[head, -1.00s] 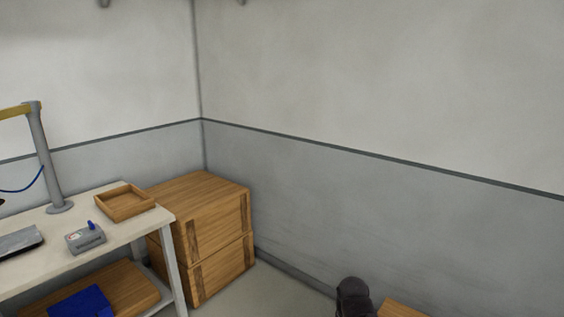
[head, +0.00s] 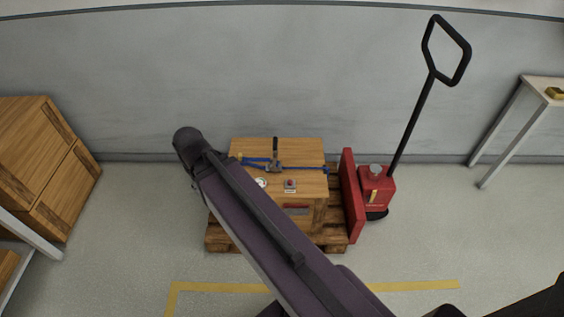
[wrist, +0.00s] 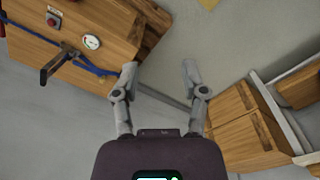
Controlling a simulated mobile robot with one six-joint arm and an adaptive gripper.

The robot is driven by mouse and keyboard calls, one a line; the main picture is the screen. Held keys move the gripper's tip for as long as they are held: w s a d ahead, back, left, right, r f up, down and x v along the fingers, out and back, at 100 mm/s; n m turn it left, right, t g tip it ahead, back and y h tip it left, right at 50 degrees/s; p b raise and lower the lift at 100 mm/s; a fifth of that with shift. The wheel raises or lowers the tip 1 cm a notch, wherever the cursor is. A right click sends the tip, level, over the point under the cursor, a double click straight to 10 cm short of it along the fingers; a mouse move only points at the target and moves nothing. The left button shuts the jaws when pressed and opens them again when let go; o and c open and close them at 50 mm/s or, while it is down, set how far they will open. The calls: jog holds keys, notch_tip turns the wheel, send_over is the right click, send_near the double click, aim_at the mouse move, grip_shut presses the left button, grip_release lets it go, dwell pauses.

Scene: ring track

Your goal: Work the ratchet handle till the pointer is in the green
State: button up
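The ratchet (head: 275,166) with its dark handle (head: 276,148) sits on a blue strap (head: 310,169) across the top of a wooden crate (head: 297,151). In the wrist view the handle (wrist: 54,68) shows at the left, standing out from the strap. A small round white gauge (wrist: 91,41) is on the crate top beside it; its pointer is too small to read. My gripper (wrist: 160,82) is open and empty, its fingers apart beside the crate's edge and clear of the handle. In the head view my arm covers part of the crate's left side.
A small box with a red button (head: 290,186) is on the crate top. The crate stands on a pallet (head: 333,238), with a red pallet jack (head: 376,187) at its right. Stacked wooden boxes (head: 45,165) stand at the left. Floor is free in front.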

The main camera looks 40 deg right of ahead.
jog(key=w+d+f+g+h+b, duration=0.1)
jog(key=w+d+f+h+b, duration=0.8)
jog(key=d+f+b, duration=0.75)
jog(key=m+g+h+b, duration=0.35)
jog(key=h+b, duration=0.55)
jog(key=b, duration=1.8)
send_near(275, 142)
jog(key=w+a+f, duration=0.2)
jog(key=a, duration=0.2)
jog(key=shift+s+d+r+n+g, duration=0.15)
jog(key=shift+s+d+n+g, duration=0.15)
jog(key=shift+g, duration=0.25)
jog(key=shift+r, duration=0.1)
jog(key=p+x, duration=0.1)
jog(key=x, duration=1.2)
jog(key=shift+d, duration=0.35)
grip_shut()
